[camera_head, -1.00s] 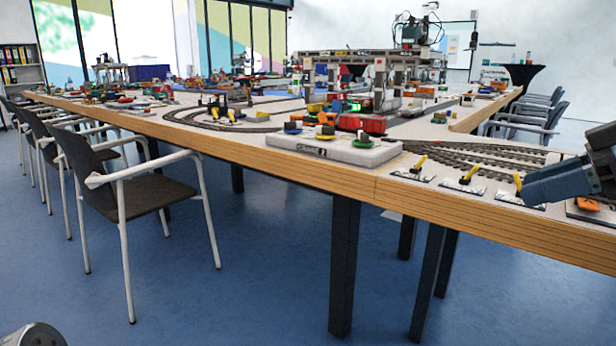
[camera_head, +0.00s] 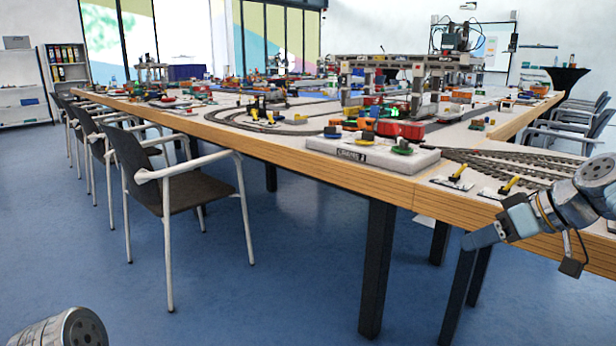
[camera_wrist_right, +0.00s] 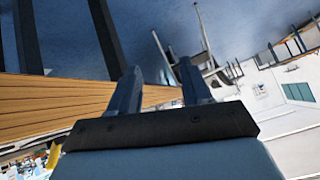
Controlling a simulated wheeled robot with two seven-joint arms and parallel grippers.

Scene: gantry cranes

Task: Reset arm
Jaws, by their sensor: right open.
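My right gripper (camera_head: 484,238) is in front of the table's wooden front edge at the right of the head view. Its fingers point left, over the floor beside the edge. In the right wrist view its two fingers (camera_wrist_right: 157,90) stand apart with nothing between them. A rounded part of my left arm (camera_head: 62,332) shows at the bottom left of the head view; the left gripper itself is out of the picture.
The long table (camera_head: 300,158) carries a model railway, a gantry crane (camera_head: 400,62) and a white control board (camera_head: 372,156). Yellow-handled levers (camera_head: 458,174) stand near its front edge. Chairs (camera_head: 185,190) line the left side. Blue floor (camera_head: 290,290) is free in front.

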